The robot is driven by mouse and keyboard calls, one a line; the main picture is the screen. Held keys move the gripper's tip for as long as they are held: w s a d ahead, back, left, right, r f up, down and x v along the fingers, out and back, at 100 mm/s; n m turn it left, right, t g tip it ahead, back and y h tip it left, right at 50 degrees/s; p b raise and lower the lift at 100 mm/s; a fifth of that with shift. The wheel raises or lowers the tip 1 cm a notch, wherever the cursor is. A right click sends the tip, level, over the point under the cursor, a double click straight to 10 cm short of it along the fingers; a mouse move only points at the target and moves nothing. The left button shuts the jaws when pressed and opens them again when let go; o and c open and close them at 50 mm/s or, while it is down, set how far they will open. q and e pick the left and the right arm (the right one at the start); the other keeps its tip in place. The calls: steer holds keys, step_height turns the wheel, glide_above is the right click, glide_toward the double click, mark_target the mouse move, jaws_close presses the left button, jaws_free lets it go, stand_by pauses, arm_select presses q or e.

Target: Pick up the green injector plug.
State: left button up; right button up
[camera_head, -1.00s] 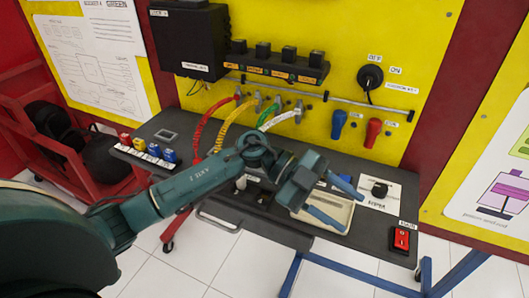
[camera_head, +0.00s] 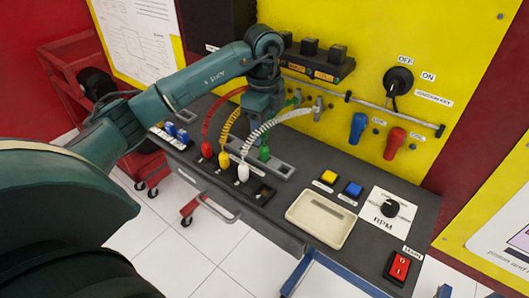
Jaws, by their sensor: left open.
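The green injector plug (camera_head: 264,153) stands upright on the dark console top, at the end of a green hose. It is behind and to the right of the white plug (camera_head: 243,172). My left gripper (camera_head: 262,122) is open and points down, above and slightly behind the green plug. I see no contact between the gripper and the green plug. My right gripper is out of view.
A red plug (camera_head: 207,149) and a yellow plug (camera_head: 224,158) stand to the left. A beige tray (camera_head: 318,222), yellow button (camera_head: 329,177), blue button (camera_head: 352,189) and RPM knob (camera_head: 390,206) are to the right. The yellow panel (camera_head: 450,60) rises behind.

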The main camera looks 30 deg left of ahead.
mark_target(264, 145)
arm_select(q)
steer(key=shift+f+p, duration=0.65)
steer(key=shift+f, duration=2.95)
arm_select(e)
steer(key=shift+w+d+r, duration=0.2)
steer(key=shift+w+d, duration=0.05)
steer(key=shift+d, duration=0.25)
arm_select(q)
steer(key=shift+c, duration=0.3)
steer(key=c, duration=0.6)
jaws_close()
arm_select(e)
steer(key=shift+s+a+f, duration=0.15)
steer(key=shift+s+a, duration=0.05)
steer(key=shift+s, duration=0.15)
arm_select(q)
steer(key=shift+w+r, duration=0.1)
steer(key=shift+r, duration=0.05)
